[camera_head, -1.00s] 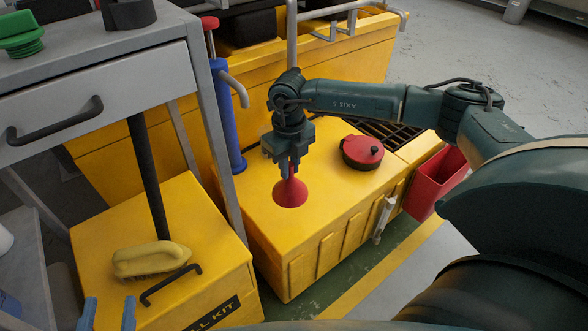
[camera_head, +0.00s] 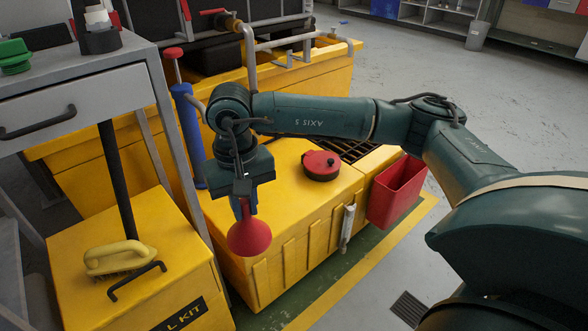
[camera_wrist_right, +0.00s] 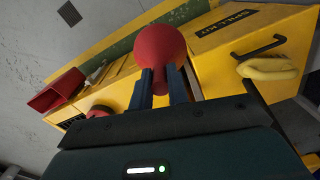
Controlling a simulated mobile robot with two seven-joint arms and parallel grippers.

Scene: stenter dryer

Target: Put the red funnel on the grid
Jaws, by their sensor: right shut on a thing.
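The red funnel (camera_head: 249,238) hangs below my right gripper (camera_head: 242,206), wide mouth down, in front of the yellow box's near side. In the right wrist view the blue fingers (camera_wrist_right: 161,88) are shut on the narrow stem of the funnel (camera_wrist_right: 158,52). The dark grid (camera_head: 360,149) is set in the yellow box top, behind and to the right of the gripper. My arm and a round red lid hide part of it. My left gripper is not in view.
The round red lid (camera_head: 321,166) sits on the yellow box (camera_head: 290,206) in front of the grid. A red bin (camera_head: 397,192) hangs at the right side. A blue pump (camera_head: 188,135) stands left of my wrist. A yellow-handled brush (camera_head: 120,257) lies on the spill kit box.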

